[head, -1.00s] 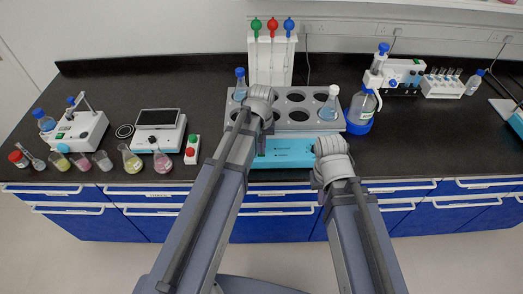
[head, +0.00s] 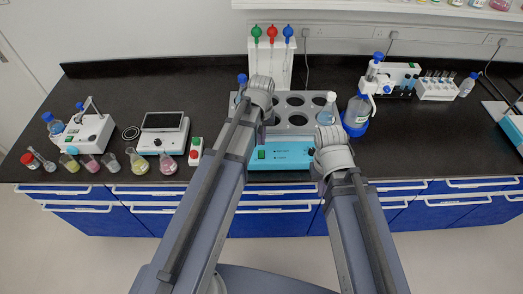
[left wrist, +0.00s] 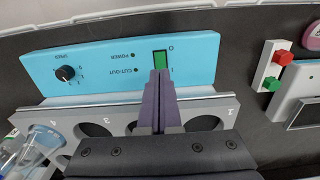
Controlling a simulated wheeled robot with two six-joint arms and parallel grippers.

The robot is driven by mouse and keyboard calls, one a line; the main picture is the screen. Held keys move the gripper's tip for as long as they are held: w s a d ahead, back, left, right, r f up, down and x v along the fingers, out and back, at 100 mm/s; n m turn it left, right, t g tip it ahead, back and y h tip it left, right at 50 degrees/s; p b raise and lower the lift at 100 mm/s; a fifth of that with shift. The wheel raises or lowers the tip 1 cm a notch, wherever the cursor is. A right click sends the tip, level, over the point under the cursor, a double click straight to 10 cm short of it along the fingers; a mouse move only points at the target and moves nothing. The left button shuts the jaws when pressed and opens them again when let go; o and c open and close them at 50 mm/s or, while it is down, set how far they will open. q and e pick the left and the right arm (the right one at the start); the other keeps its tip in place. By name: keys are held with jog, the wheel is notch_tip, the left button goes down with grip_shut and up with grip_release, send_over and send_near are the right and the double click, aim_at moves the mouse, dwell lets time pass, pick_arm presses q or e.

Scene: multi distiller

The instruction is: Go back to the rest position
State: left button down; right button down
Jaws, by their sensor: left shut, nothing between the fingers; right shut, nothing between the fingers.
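The multi distiller (head: 290,153) is a grey rack of round wells with a blue front panel, in the middle of the bench. The left wrist view shows its panel upside down (left wrist: 110,65), with a green switch (left wrist: 162,60) and a black knob (left wrist: 65,73). My left gripper (left wrist: 160,78) is shut and empty, its purple fingertips close to the switch in that view; contact cannot be told. In the head view my left arm largely hides this gripper. My right gripper is hidden behind my right arm.
A flask (head: 327,110) stands in a right well, and a blue-capped bottle (head: 241,84) is at the left. A pipette stand (head: 270,65) is behind. A dispenser bottle (head: 356,115) stands to the right, a scale (head: 162,133) to the left. Several flasks line the front left edge.

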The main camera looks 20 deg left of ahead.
pick_arm(q)
jog(key=s+d+f+m+y+b, duration=0.1)
jog(key=s+d+m, duration=0.6)
jog(key=s+d, duration=0.3)
jog(key=s, duration=0.4)
jog(key=shift+s+d, duration=0.15)
jog(key=shift+d, duration=0.1)
jog(key=shift+f, duration=0.1)
